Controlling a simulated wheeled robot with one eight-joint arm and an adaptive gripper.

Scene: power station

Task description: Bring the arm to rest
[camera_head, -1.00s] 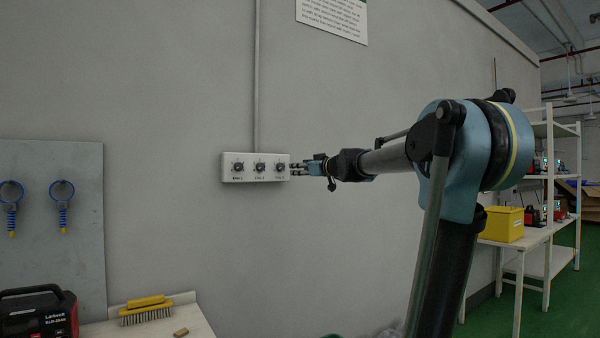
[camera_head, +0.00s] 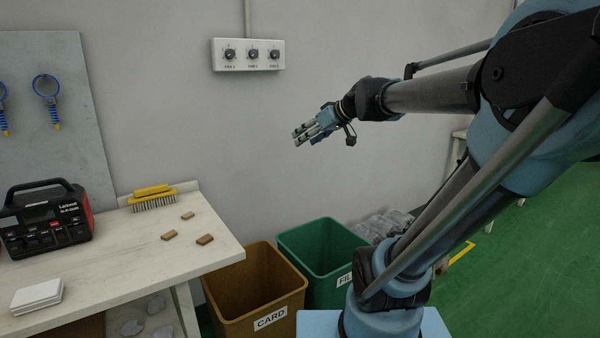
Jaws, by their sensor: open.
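My gripper (camera_head: 299,136) is open and empty at the end of my outstretched arm. It hangs in free air in front of the grey wall, pointing left and a little down. It is below and to the right of a white switch box (camera_head: 248,55) with three dark knobs on the wall, apart from it. My arm comes in from the right side of the view, bent at a large blue joint.
A white table (camera_head: 125,238) at left bears a black-red device (camera_head: 45,220), a yellow brush (camera_head: 152,196), small brown blocks and a white box (camera_head: 37,296). A brown bin (camera_head: 255,283) and green bin (camera_head: 322,258) stand below my gripper. Green floor lies open at right.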

